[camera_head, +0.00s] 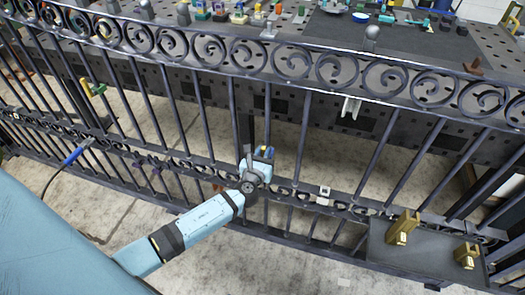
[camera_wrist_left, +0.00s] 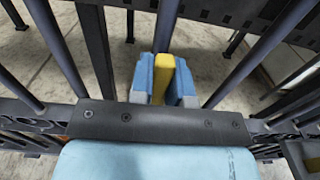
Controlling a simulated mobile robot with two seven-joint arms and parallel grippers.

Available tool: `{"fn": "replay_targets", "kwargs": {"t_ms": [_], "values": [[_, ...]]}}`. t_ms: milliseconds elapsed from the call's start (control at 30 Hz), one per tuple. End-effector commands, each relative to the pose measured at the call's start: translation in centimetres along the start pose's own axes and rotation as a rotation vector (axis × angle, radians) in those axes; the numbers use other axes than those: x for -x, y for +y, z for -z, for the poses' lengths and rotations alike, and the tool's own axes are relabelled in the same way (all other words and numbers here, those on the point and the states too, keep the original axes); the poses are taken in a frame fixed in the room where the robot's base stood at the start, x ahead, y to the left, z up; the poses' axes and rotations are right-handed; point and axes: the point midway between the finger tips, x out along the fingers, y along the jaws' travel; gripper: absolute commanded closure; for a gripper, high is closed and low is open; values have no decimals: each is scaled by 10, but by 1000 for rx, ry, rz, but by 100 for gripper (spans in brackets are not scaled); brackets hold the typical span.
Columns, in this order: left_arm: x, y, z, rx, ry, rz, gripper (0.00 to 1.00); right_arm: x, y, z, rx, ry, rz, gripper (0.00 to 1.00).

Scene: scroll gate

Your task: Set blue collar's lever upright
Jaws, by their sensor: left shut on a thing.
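My left gripper (camera_head: 264,153) reaches in from the left to the middle of the scroll gate (camera_head: 232,100). In the left wrist view its two blue fingers (camera_wrist_left: 165,82) are shut on a yellow piece (camera_wrist_left: 162,70), which stands between them. I cannot tell if this yellow piece is the lever. My right gripper is not in view.
White fittings (camera_head: 323,196) (camera_head: 351,106) and a yellow-green fitting (camera_head: 93,88) are on the gate. A blue-handled tool (camera_head: 76,154) is at left. Brass parts (camera_head: 402,228) stand on a dark plate at right. A cluttered table (camera_head: 390,45) stands behind the gate. Bars flank the gripper closely.

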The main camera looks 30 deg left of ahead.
Motion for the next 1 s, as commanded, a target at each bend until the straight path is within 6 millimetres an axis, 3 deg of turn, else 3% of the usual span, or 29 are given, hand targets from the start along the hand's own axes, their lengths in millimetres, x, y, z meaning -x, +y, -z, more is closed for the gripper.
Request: {"fn": "replay_targets", "kwargs": {"t_ms": [367,400,500,800,1000], "values": [[0,0,1,-7,0,1,100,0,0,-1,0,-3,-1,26],[0,0,1,-7,0,1,74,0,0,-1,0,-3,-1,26],[0,0,1,-6,0,1,57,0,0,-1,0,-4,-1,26],[2,0,0,-5,1,0,57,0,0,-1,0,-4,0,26],[29,0,1,-5,3,1,57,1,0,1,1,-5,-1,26]]}}
